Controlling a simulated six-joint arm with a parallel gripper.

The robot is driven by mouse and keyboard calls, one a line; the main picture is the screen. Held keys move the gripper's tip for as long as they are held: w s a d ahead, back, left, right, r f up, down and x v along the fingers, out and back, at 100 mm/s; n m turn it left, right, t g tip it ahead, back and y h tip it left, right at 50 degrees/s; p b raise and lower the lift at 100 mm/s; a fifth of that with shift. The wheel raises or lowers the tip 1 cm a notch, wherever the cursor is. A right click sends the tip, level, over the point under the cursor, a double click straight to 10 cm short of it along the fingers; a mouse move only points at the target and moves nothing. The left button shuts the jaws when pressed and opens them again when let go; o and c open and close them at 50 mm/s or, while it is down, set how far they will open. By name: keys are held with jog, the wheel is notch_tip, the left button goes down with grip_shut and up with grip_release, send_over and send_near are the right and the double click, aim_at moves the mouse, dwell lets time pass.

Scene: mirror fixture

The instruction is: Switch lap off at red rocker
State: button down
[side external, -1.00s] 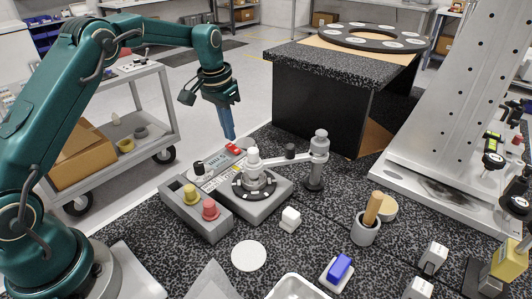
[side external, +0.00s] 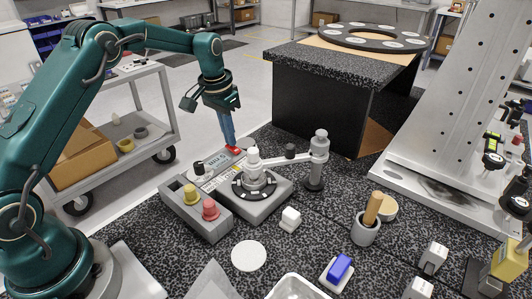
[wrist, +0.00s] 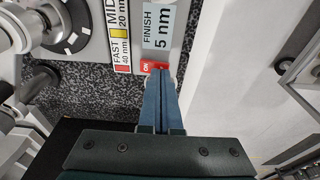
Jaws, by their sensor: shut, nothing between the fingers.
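The red rocker (side external: 234,150) sits at the back end of the grey lapping machine (side external: 262,207). In the wrist view the red rocker (wrist: 152,67) shows white lettering that seems to read "ON", just below the "FINISH 5 nm" label. My gripper (side external: 233,145) points down with its blue fingers shut and empty. The fingertips (wrist: 160,72) are at the rocker and overlap its right part in the wrist view. I cannot tell whether they touch it or press it. The round lap plate (side external: 254,185) with a white-topped piece on it sits on the machine.
A post with a swing arm (side external: 318,160) stands right of the lap plate. A grey box with yellow and red knobs (side external: 196,208) is at the front left. A white cube (side external: 290,218) and a cup (side external: 366,228) are on the speckled table.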

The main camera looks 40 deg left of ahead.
jog(key=shift+f, duration=0.3)
jog(key=shift+r, duration=3.55)
